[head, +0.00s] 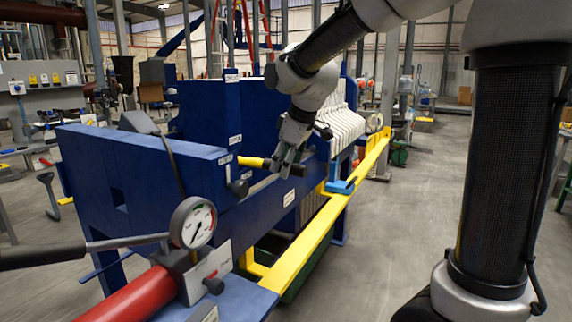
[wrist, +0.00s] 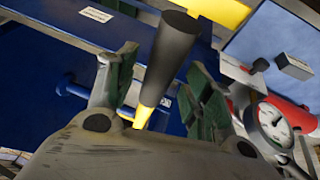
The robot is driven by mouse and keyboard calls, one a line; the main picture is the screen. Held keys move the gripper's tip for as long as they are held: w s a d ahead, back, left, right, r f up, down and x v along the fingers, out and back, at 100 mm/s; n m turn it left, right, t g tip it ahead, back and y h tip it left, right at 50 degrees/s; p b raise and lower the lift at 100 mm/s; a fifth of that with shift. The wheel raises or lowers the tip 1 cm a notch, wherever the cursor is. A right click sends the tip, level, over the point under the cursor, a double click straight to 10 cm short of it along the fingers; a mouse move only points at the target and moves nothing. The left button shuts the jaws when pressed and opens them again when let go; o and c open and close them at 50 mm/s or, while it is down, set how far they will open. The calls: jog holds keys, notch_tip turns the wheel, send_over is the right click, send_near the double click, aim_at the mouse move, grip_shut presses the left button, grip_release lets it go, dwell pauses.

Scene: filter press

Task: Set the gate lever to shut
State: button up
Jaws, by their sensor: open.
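A lever with a yellow shaft and a black grip (head: 268,163), which I take to be the gate lever, sticks out to the right near the top of the blue press frame. My gripper (head: 287,160) is at its black end, with the fingers pointing down. In the wrist view the black grip (wrist: 172,50) shows between the two spread green-grey fingers of my open gripper (wrist: 160,85). Its yellow shaft runs down behind the gripper body. I cannot tell whether a finger touches the grip. The lever's pivot is hidden in the wrist view.
A pressure gauge (head: 193,222) and a red cylinder (head: 130,297) stand at the front left. A short black-knobbed handle (head: 238,187) is just below the lever. A yellow rail (head: 310,240) runs along the press side. The floor (head: 450,150) to the right is largely clear.

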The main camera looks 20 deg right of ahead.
jog(key=shift+w+f, duration=0.15)
jog(key=shift+f, duration=0.3)
